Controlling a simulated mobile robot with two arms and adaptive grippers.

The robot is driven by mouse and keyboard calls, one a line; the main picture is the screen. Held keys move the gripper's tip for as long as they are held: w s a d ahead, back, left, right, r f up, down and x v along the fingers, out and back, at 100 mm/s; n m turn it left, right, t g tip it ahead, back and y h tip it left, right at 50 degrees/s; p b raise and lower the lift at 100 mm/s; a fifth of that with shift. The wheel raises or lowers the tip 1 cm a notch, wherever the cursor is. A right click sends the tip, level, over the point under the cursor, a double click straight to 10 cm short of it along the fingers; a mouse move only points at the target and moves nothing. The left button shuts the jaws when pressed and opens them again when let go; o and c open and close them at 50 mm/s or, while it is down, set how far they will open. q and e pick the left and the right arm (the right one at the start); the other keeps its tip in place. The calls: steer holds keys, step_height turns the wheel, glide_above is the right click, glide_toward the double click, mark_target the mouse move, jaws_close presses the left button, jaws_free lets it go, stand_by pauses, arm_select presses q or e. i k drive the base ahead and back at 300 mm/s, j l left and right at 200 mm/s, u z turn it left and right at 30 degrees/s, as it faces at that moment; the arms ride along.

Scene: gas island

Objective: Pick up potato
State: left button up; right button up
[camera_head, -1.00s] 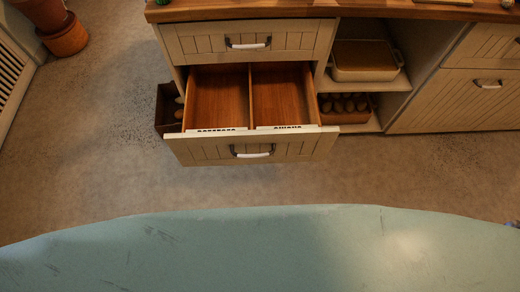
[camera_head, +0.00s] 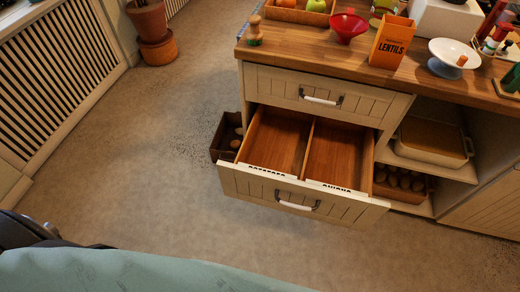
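A dark brown box (camera_head: 217,150) stands on the floor at the left side of the open drawer, with brownish rounded items (camera_head: 236,138) partly visible inside that may be potatoes. The open drawer (camera_head: 238,184) has two empty wooden compartments. Its left label seems to read potatoes and its right label onions. Another box (camera_head: 400,194) of several brown rounded items sits on the low shelf right of the drawer; I cannot tell what they are. Neither gripper is in view.
The wooden counter (camera_head: 300,38) above holds a lentils box (camera_head: 391,42), a red funnel (camera_head: 348,26), a white dish (camera_head: 453,55) and a fruit tray (camera_head: 298,14). Floor left of the drawer is clear up to the slatted radiator cover (camera_head: 60,85).

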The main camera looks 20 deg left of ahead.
mark_target(239, 131)
steer(key=i+j+u, duration=0.25)
steer(key=j+u, duration=0.2)
steer(key=i+j+u, duration=0.3)
steer(key=j+u, duration=0.2)
steer(key=i+j+u, duration=0.3)
steer(key=u, duration=0.15)
steer(key=i+j+u, duration=0.35)
steer(key=i, duration=0.3)
steer(key=i+u, duration=0.35)
steer(key=i, duration=0.25)
steer(key=i+z, duration=0.8)
steer(key=i+j+z, duration=0.1)
steer(key=i+z, duration=0.25)
steer(key=i+j+z, duration=0.2)
steer(key=z, duration=0.2)
steer(key=i+z, duration=0.2)
steer(key=z, duration=0.25)
steer(key=i+j+z, duration=0.1)
steer(key=i+z, duration=0.15)
steer(key=z, duration=0.2)
steer(key=i+j+z, duration=0.15)
steer(key=z, duration=0.25)
steer(key=i+j+z, duration=0.2)
steer(key=z, duration=0.25)
steer(key=i+j+z, duration=0.1)
steer(key=j+z, duration=0.2)
steer(key=z, duration=0.15)
